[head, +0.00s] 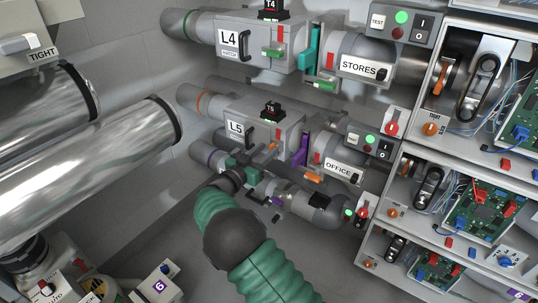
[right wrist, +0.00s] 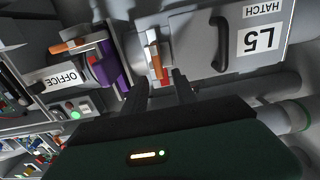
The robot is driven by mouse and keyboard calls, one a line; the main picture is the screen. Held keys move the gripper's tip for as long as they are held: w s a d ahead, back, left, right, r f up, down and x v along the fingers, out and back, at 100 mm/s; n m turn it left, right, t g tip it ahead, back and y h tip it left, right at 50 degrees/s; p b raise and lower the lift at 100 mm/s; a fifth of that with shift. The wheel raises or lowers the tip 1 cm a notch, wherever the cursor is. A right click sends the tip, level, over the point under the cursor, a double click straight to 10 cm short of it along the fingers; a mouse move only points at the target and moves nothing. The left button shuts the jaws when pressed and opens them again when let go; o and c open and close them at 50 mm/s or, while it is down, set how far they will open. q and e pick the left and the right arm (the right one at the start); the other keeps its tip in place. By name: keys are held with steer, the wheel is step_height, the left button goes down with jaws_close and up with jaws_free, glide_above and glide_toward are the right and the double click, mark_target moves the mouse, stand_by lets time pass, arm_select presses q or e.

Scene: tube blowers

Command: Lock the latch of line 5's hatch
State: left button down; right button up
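Line 5's hatch (head: 262,122) is a grey box with an "L5" label and a dark handle; in the right wrist view its face (right wrist: 190,38) appears upside down. Its latch (right wrist: 153,48) has an orange lever beside a red part, at the hatch edge near the purple plate. In the head view the latch (head: 272,147) is small and partly crowded by my gripper. My right gripper (right wrist: 163,84) has two dark fingers apart, just short of the latch, with nothing visibly held between them. It also shows in the head view (head: 262,160). My left gripper is not in view.
The purple plate (head: 300,148) and the OFFICE pipe (head: 330,160) stand right of the hatch. Another pipe (head: 290,195) runs below, close to my right gripper. The L4 line (head: 250,40) is above. Open cabinets with circuit boards (head: 480,209) fill the right side.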

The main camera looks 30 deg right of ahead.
steer(key=shift+x, duration=1.25)
steer(key=shift+w, duration=0.1)
jaws_close()
